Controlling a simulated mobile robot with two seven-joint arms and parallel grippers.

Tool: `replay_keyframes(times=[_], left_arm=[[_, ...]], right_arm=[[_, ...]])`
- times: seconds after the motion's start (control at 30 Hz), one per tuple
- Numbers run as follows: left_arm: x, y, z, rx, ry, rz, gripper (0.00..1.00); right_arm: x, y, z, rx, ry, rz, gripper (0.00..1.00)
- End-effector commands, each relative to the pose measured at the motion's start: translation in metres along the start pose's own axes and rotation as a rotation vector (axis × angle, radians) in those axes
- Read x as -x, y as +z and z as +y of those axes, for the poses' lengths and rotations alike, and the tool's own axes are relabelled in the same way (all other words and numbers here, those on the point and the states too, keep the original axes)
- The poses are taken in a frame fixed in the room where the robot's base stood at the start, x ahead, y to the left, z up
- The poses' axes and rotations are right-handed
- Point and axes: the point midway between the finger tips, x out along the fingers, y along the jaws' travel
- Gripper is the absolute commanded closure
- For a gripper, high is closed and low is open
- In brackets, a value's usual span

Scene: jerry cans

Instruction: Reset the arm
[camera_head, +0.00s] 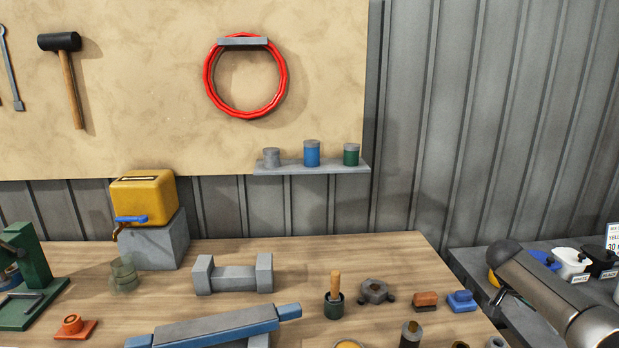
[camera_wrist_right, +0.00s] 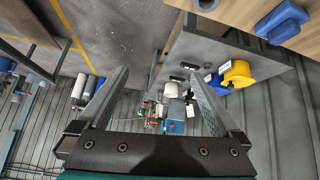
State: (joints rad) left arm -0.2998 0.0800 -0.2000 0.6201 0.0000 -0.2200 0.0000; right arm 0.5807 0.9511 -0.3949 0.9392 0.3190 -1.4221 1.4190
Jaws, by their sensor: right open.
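My right arm (camera_head: 555,295) reaches in from the lower right in the head view, in front of the grey side table. My right gripper shows in the right wrist view (camera_wrist_right: 158,73), with its two fingers spread wide apart and nothing between them. It is in free air, apart from the benches. My left arm and left gripper are out of view.
The wooden workbench (camera_head: 400,255) holds a yellow jerry can (camera_head: 145,197) on a grey block (camera_head: 158,245) and several tools.

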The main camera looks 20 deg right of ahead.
Motion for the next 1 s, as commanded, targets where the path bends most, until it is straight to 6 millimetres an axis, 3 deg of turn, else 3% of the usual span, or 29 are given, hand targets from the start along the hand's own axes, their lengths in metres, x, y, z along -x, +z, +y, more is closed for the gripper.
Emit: replay_keyframes(times=[0.03, 0.1, 0.27, 0.4, 0.6, 0.8, 1.0], left_arm=[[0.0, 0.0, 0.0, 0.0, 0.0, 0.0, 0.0], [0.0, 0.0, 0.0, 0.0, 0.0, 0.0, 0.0], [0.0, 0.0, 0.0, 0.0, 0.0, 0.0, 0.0], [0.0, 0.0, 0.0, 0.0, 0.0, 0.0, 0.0], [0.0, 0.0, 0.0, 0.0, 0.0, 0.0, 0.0], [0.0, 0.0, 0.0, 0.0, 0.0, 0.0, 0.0], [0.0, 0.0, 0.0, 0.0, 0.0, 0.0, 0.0]], right_arm=[[-0.026, 0.004, 0.013, 0.118, 0.0, 0.03, 0.0], [-0.056, 0.007, 0.028, 0.295, -0.013, 0.075, 0.0], [-0.118, 0.012, 0.07, 0.725, -0.032, 0.173, 0.0], [-0.161, 0.015, 0.115, 1.121, -0.036, 0.25, 0.0], [-0.201, 0.021, 0.178, 1.633, -0.044, 0.33, 0.0], [-0.222, 0.026, 0.239, 2.067, -0.063, 0.38, 0.0], [-0.235, 0.149, 0.258, 1.999, -0.213, 0.241, 0.0]])
